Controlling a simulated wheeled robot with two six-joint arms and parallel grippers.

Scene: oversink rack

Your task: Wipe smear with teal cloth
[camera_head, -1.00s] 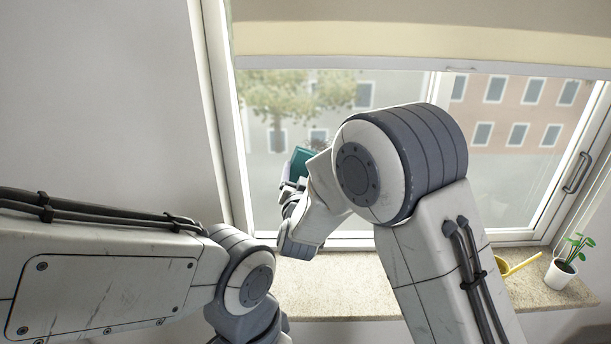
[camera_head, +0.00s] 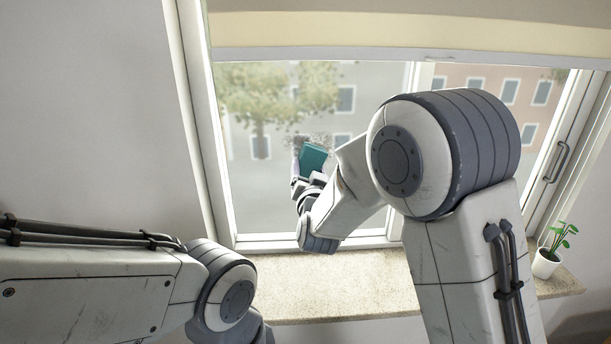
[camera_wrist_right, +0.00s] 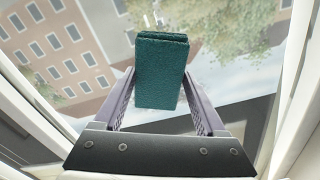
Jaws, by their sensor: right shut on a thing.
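The teal cloth (camera_head: 313,157) is a folded block held up in front of the window pane. It also shows in the right wrist view (camera_wrist_right: 161,75), between the two fingers. My right gripper (camera_wrist_right: 160,95) is shut on the cloth; in the head view it (camera_head: 308,182) is partly hidden behind its own wrist. The smear (camera_head: 303,140) is a greyish speckled patch on the glass around the upper edge of the cloth. Whether the cloth touches the glass I cannot tell. My left arm comes in at lower left, and its gripper is out of frame.
The window frame (camera_head: 205,120) borders the pane on the left. A stone sill (camera_head: 330,285) runs below, with a potted plant (camera_head: 546,262) at its right end. A window handle (camera_head: 556,162) is at right. A cream blind (camera_head: 400,25) hangs above.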

